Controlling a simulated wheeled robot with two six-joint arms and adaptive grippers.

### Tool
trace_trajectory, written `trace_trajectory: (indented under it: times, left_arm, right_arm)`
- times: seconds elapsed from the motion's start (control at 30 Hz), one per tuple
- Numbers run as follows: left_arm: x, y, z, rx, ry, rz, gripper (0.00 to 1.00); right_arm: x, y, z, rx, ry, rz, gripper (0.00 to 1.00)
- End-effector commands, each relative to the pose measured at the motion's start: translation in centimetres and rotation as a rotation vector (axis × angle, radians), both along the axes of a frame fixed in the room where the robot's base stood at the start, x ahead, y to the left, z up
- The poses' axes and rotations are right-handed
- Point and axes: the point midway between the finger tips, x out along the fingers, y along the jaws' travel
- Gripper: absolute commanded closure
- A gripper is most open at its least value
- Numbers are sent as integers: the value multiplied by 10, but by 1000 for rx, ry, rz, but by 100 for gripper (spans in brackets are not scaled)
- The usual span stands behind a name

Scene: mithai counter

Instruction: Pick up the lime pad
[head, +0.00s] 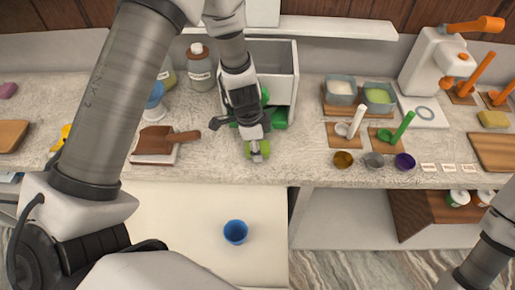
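Behind the gripper are green items (279,118) and a grey open bin (278,62). Small bowls (343,160) and a green ladle (404,125) are to the right. A blue cup (235,232) stands on the lower surface in front.

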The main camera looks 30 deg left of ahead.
Motion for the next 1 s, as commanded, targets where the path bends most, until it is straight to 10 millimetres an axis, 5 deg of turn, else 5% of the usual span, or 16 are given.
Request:
trace_trajectory:
  times: [0.47, 0.67, 1.0]
  left_arm:
    - [0, 0, 10, -1, -1, -1, 73]
    - [1, 0, 47, -2, -3, -2, 73]
    - [1, 0, 142, 0, -6, 0, 73]
  right_arm:
    - [0, 0, 4, 0, 0, 0, 100]
    - [0, 0, 13, 0, 0, 0, 100]
    - [0, 0, 3, 0, 0, 0, 100]
